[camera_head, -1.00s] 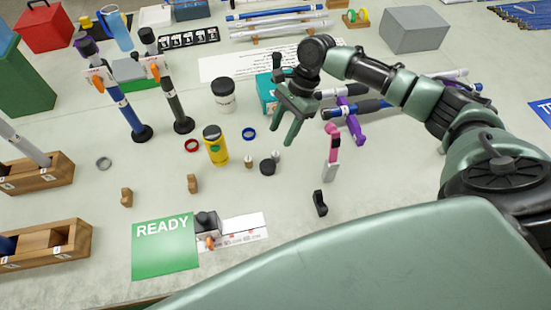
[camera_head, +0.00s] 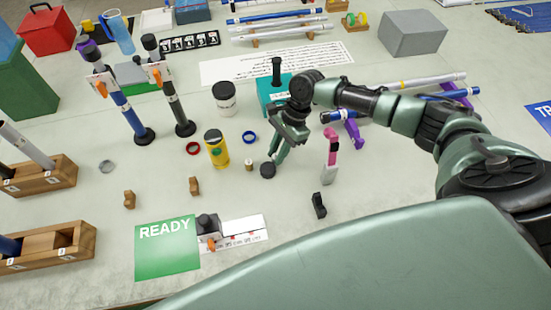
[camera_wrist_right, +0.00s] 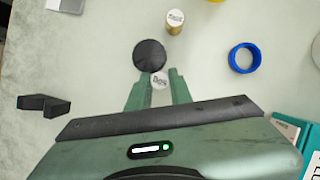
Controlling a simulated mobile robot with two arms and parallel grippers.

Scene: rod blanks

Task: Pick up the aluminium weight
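The aluminium weight is a small pale silver cylinder with a marked top (camera_wrist_right: 160,80). In the right wrist view it stands between the two fingertips of my right gripper (camera_wrist_right: 160,87). In the head view my right gripper (camera_head: 278,154) is lowered toward the table and hides the weight. The fingers look parted on either side of it, and I cannot make out firm contact. A black round weight (camera_wrist_right: 149,55) stands right beside it, also seen in the head view (camera_head: 267,170). A brass weight (camera_wrist_right: 175,21) stands a little farther off. My left gripper is not in view.
A blue ring (camera_wrist_right: 244,58) and a yellow jar (camera_head: 217,150) are close by. A pink-handled tool (camera_head: 331,150) and a small black block (camera_head: 319,205) stand to the right. A teal box (camera_head: 268,108) is behind the gripper.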

